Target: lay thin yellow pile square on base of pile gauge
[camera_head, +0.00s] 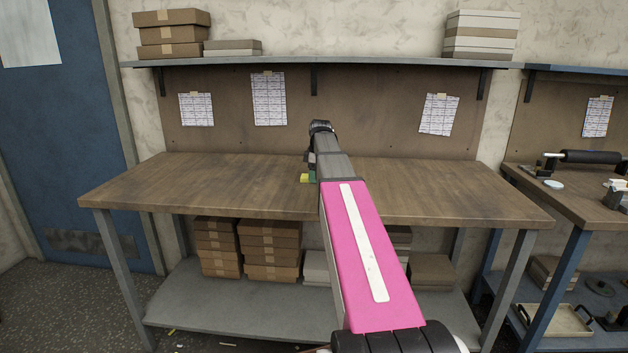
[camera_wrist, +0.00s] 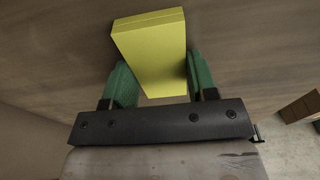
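The yellow pile (camera_wrist: 152,50) is a flat-sided yellow block with a fine line along its upper edge. In the wrist view it sits between the two green fingers of my gripper (camera_wrist: 164,82), which close against its sides, and it is slightly skewed between them. In the head view a bit of the yellow pile (camera_head: 305,179) shows just left of my arm, low over the middle of the table. My gripper there is mostly hidden by my pink arm. I cannot make out the pile gauge in either view; my arm covers part of the table.
The wooden table (camera_head: 200,180) is bare on both sides of my arm. Brown boxes (camera_head: 270,242) stand on the lower shelf. A wall shelf (camera_head: 350,61) holds more boxes. A second bench (camera_head: 575,200) with a black roller (camera_head: 590,156) is at the right.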

